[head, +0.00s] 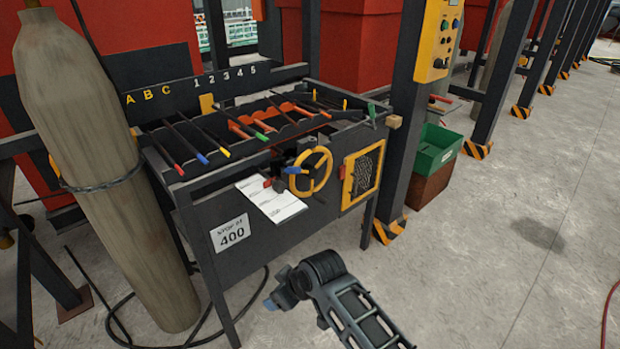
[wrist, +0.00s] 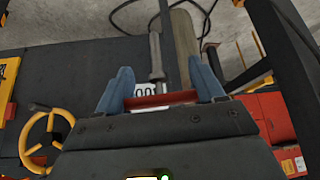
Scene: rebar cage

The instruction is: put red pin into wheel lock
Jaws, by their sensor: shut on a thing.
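My gripper (wrist: 163,92) has blue fingers shut on a red bar, which I take to be the red pin (wrist: 165,99). A grey rod (wrist: 156,58) extends beyond the bar; I cannot tell whether it is part of the pin. In the head view my gripper (head: 272,302) is in front of and below the machine, clear of it, and the pin cannot be made out. The yellow handwheel (head: 325,172) is on the machine's front, and shows at the left of the wrist view (wrist: 27,135). The lock's opening cannot be made out; small dark and red parts sit beside the wheel.
The dark machine bench (head: 228,265) carries several colour-tipped bars. A white paper sheet (head: 268,203) lies left of the wheel, a yellow-framed grille (head: 363,175) right of it. A large grey cylinder (head: 95,150) stands left. Floor on the right is open; a green bin (head: 435,150) stands behind.

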